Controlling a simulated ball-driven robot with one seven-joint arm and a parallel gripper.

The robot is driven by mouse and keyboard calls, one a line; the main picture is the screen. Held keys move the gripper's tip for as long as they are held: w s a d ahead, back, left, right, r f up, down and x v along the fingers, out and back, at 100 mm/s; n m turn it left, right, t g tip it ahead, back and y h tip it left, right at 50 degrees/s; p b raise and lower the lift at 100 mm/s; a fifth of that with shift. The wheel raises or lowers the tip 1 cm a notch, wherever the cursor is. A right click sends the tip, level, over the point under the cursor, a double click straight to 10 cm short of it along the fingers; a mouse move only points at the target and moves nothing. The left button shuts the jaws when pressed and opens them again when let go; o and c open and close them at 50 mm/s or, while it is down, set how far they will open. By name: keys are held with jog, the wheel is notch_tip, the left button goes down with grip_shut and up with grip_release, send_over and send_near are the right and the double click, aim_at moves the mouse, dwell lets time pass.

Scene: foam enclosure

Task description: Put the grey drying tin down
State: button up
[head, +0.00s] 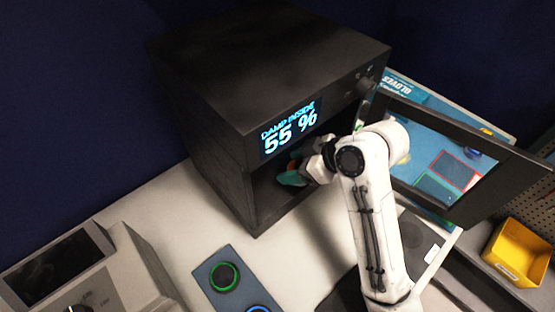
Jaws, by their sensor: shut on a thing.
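A black dry cabinet (215,140) stands on the bench, its lit display reading "DAMP INSIDE 55 %". Its glass door (435,150) is swung open to the right. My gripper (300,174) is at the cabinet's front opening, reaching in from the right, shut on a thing. A small teal part with a bit of orange shows at the gripper's end, in the shadow of the opening. I cannot make out the grey drying tin's shape; the gripper and the cabinet's wall and top hide it.
A blue panel with a green-ringed button (224,277) lies on the bench in front. A grey device with a dark screen (55,265) stands at the lower left. A yellow bin (519,253) is at the right. Pale bench left of the cabinet is clear.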

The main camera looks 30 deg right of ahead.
jog(key=w+a, duration=0.1)
jog(key=w+a+f+p, duration=0.1)
jog(key=w, duration=0.1)
jog(key=shift+w+a, duration=0.2)
jog(key=shift+w, duration=0.05)
jog(key=shift+f, duration=0.3)
jog(key=o, duration=1.2)
jog(key=shift+f, duration=0.1)
jog(key=shift+c, duration=0.2)
jog(key=shift+s+r, duration=0.1)
jog(key=shift+r, duration=0.1)
jog(key=v, duration=1.1)
jog(key=shift+s+d+r, duration=0.2)
jog(key=shift+s+r, duration=0.05)
jog(key=shift+r, duration=0.05)
